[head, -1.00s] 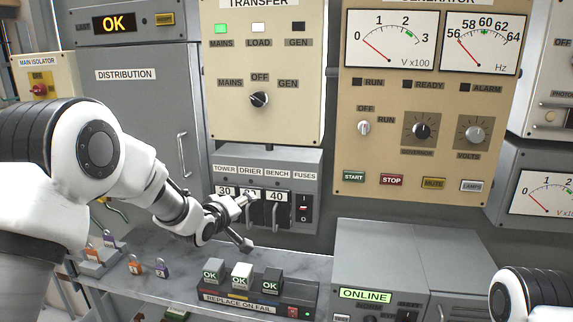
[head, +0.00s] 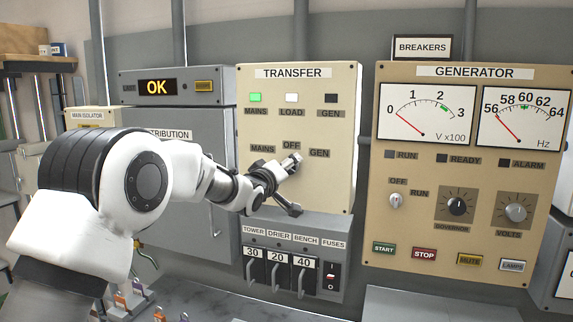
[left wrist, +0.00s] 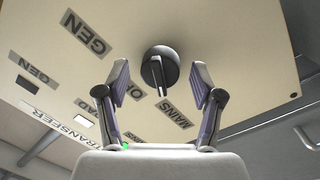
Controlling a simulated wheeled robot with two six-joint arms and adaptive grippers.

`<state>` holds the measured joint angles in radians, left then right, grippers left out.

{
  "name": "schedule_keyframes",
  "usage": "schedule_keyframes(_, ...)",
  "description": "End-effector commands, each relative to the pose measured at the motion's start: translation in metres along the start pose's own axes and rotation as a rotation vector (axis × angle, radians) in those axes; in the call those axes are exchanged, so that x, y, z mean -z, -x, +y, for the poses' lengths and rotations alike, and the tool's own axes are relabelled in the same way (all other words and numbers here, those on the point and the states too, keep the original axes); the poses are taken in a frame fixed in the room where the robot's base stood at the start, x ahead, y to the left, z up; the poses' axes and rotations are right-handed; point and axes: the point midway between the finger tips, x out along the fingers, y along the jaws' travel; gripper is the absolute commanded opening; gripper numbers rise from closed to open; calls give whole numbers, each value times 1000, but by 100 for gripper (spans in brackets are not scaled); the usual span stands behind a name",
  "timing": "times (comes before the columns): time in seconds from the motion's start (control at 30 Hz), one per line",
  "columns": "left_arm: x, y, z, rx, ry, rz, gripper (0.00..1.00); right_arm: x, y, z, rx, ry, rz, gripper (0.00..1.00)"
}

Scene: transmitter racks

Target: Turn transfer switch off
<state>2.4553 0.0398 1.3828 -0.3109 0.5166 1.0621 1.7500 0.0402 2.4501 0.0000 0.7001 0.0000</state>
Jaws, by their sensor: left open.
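The TRANSFER panel (head: 330,180) is beige, with MAINS, OFF and GEN labels around its switch. In the head view my left gripper (head: 295,186) is in front of the panel and hides most or all of the switch. In the left wrist view the black round transfer switch (left wrist: 160,66) has a raised bar lying near the MAINS and OFF labels; its exact setting is hard to tell. My left gripper (left wrist: 160,82) is open there, one finger on each side of the switch, apparently not touching it. My right gripper is not in view.
The green MAINS lamp (head: 255,98) and white LOAD lamp (head: 291,98) are lit; the GEN lamp (head: 331,98) is dark. Fuse handles (head: 278,270) project below the panel. The GENERATOR panel (head: 470,160) stands to the right, the grey DISTRIBUTION cabinet (head: 215,150) to the left.

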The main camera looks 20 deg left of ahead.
Motion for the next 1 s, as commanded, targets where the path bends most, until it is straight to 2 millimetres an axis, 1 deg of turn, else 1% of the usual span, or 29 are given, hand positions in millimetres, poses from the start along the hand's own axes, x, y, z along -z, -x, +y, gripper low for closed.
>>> schedule_keyframes(0.17, -1, 0, -1, 1, 0, -1, 67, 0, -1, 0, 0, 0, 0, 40)
schedule_keyframes(0.2, -1, 0, -1, 1, 0, -1, 52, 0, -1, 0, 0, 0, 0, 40)
schedule_keyframes(0.27, -1, 0, -1, 1, 0, -1, 31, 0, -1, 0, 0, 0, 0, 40)
schedule_keyframes(0.3, -1, 0, -1, 1, 0, -1, 17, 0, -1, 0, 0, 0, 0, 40)
schedule_keyframes(0.33, -1, 0, -1, 1, 0, -1, 6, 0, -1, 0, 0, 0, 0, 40)
schedule_keyframes(0.73, -2, 0, -1, 4, -26, -3, 6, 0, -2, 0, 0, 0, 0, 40)
schedule_keyframes(1.0, -2, 0, -2, 12, -154, -12, 6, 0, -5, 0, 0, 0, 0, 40)
